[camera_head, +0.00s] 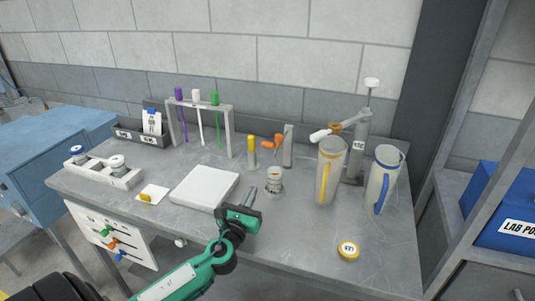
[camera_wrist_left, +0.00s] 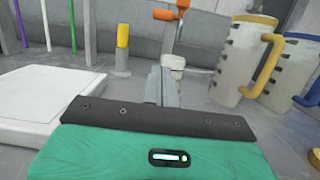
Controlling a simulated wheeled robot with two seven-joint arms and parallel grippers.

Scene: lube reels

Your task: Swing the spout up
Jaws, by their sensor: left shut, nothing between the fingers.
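A pump (camera_head: 358,145) stands at the back right of the bench, with a white knob on top. Its spout arm (camera_head: 345,124) reaches left to a pale tip over the yellow-handled jug (camera_head: 329,170). A grey post (camera_head: 288,146) with an orange tap-like fitting (camera_head: 272,142) stands left of it; the orange fitting also shows at the top of the wrist view (camera_wrist_left: 172,14). I cannot tell which of these is the task's spout. My left gripper (camera_head: 250,196) is shut and empty above the bench's front, apart from both. Its fingers (camera_wrist_left: 164,84) point toward the post. My right gripper is out of view.
A small cup (camera_head: 274,180) stands just beyond my left gripper. A white pad (camera_head: 204,187) lies left.

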